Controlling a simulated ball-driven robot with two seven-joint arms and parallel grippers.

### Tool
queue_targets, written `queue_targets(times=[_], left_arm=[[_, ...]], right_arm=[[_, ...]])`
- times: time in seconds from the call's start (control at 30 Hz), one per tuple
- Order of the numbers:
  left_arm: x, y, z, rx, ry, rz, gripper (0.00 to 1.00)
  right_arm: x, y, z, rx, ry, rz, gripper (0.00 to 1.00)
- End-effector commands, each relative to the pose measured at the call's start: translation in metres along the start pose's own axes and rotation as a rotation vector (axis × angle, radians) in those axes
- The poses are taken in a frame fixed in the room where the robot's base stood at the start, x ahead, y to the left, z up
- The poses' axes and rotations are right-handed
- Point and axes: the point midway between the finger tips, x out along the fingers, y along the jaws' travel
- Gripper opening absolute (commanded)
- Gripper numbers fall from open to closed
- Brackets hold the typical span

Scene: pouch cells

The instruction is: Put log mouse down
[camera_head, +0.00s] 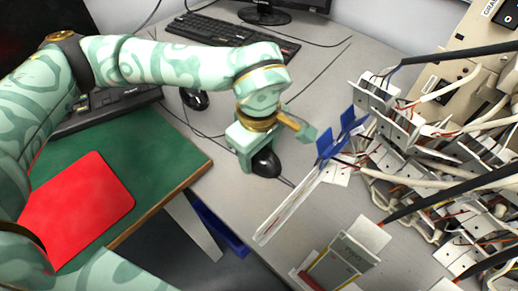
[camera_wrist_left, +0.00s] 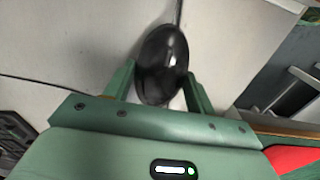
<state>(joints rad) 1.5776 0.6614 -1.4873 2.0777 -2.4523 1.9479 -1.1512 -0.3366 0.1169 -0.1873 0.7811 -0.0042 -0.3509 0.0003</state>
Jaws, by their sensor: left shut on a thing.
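A black computer mouse (camera_head: 266,163) is at the end of my left gripper (camera_head: 262,150) in the head view, over the grey desk near its front edge. In the left wrist view the same glossy black mouse (camera_wrist_left: 162,64) sits between the two green fingers of my left gripper (camera_wrist_left: 160,88), which is shut on it. A cable runs from the far end of the mouse. I cannot tell whether the mouse touches the desk. My right gripper is not in view.
A second black mouse (camera_head: 194,98) and a keyboard (camera_head: 232,36) lie farther back on the grey desk (camera_head: 340,48). Racks of wired cells (camera_head: 392,110) crowd the right side. A red mat (camera_head: 78,208) lies on the green table (camera_head: 160,150).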

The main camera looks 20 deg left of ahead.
Motion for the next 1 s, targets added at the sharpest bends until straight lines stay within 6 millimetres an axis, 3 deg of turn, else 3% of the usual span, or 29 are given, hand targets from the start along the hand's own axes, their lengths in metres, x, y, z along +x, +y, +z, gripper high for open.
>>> queue_targets(times=[0.07,0.1,0.13,0.17,0.5,1.0], left_arm=[[0.003,0.000,0.000,0.000,0.000,-0.001,0.31],[0.003,0.000,0.000,0.000,0.000,-0.001,0.66],[0.002,0.000,0.000,0.000,0.000,-0.001,0.75],[0.002,0.000,0.000,0.000,0.000,-0.001,0.77],[-0.005,0.000,0.000,-0.001,0.001,0.001,0.77],[-0.110,0.000,0.000,-0.001,0.002,0.004,0.77]], right_arm=[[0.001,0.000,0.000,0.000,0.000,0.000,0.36],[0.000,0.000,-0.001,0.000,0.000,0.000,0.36],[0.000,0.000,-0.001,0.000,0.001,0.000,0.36],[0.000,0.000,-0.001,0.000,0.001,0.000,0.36],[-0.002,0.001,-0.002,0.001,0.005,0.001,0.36],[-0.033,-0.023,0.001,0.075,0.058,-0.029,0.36]])
